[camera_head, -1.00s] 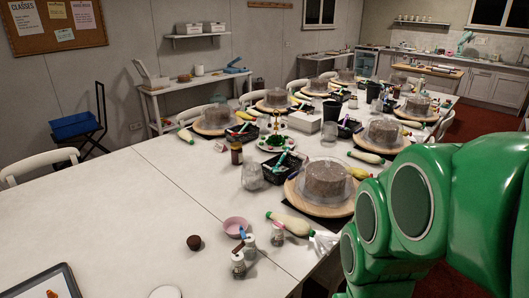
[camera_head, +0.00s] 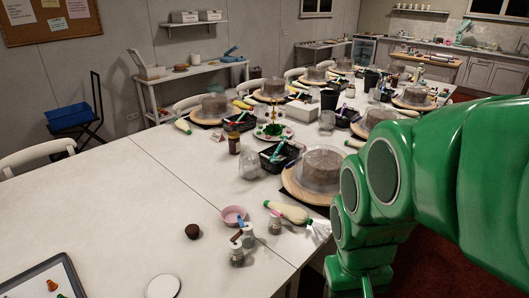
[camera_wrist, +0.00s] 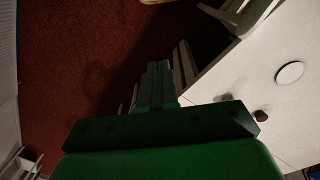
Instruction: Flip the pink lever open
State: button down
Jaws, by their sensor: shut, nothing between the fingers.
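I cannot make out a pink lever in either view. My gripper (camera_wrist: 156,84) shows in the wrist view with its dark fingers together and nothing between them. It is over the dark red floor (camera_wrist: 75,60), beside the white table (camera_wrist: 285,110). In the head view my green arm fills the right side, and the gripper itself is out of sight there.
The long table (camera_head: 110,200) bears a pink bowl (camera_head: 233,215), a brown cupcake (camera_head: 192,231), a white disc (camera_head: 163,286), small jars, a piping bag (camera_head: 287,212) and several cakes on turntables. A side bench (camera_head: 190,76) with tools stands against the back wall.

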jog(key=w+a+f+n+t+h, duration=0.1)
jog(key=w+f+t, duration=0.1)
jog(key=w, duration=0.9)
jog(key=w+a+f+n+t+h, duration=0.1)
jog(key=w+t, duration=0.2)
jog(key=w, duration=0.8)
jog(key=w+a+f+n+t, duration=0.2)
jog(key=w+a+f+n, duration=0.1)
jog(key=w+a+f, duration=0.7)
jog(key=w+a, duration=0.2)
jog(key=w, duration=0.2)
jog(key=shift+f+n+t+y, duration=0.3)
jog(key=shift+f+t, duration=0.05)
jog(key=shift+t, duration=0.05)
send_near(278, 217)
notch_tip(278, 217, down, 4)
jog(key=a, duration=0.2)
jog(key=shift+w+d+f, duration=0.2)
jog(key=shift+w+d, duration=1.2)
jog(key=shift+w, duration=0.15)
